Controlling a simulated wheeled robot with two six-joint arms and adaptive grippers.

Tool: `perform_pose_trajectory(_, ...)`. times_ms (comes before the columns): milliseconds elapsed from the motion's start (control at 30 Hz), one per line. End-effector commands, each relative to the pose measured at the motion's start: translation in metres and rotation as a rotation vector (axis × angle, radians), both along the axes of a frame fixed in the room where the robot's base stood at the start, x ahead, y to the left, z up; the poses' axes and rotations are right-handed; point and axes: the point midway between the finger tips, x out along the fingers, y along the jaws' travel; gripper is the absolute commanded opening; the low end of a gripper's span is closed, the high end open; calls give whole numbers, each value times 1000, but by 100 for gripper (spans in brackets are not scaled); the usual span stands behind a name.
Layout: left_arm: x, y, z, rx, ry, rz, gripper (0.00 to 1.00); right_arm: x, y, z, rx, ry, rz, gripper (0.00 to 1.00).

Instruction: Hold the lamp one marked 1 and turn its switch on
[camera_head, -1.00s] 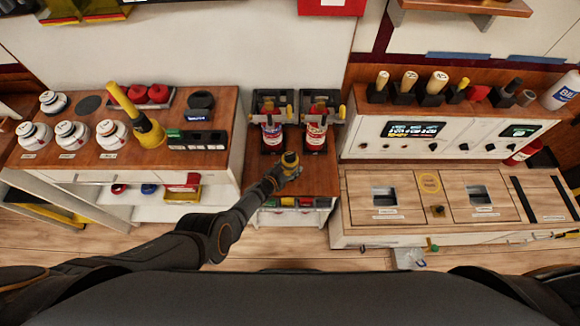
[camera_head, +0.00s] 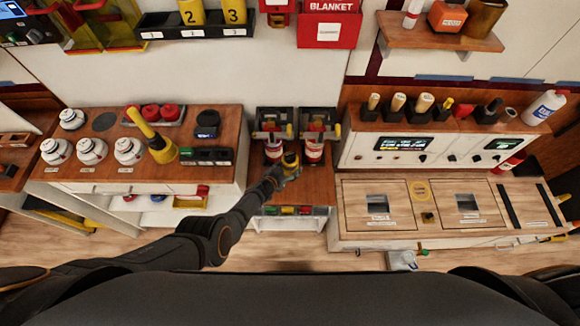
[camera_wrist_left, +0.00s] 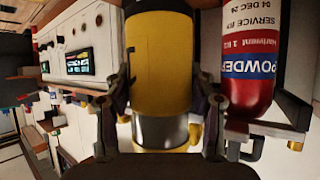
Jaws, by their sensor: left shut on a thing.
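My left gripper (camera_head: 285,172) is shut around a yellow cylindrical lamp (camera_head: 291,160) with a dark band, held in front of the two red extinguishers. In the left wrist view the gripper (camera_wrist_left: 165,105) grips the lamp's yellow body (camera_wrist_left: 160,60) from both sides, and a silvery end shows below it. No number or switch can be made out on the held lamp. Yellow lamps marked 2 (camera_head: 191,12) and 3 (camera_head: 233,12) stand in a black wall rack (camera_head: 165,33), whose slot labelled 1 is empty. My right gripper is out of view.
A red extinguisher (camera_wrist_left: 250,60) stands close beside the lamp in the wrist view; another (camera_head: 313,150) stands to the right. A cabinet with white round detectors (camera_head: 92,151) is at left. A counter with a control panel (camera_head: 400,142) is at right.

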Motion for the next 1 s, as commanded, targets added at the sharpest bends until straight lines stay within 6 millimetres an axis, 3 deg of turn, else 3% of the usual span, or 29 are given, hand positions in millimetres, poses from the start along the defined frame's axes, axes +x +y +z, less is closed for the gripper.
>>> perform_pose_trajectory(1000, 1, 0, -41, -2, -3, 0, 3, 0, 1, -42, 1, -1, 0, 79)
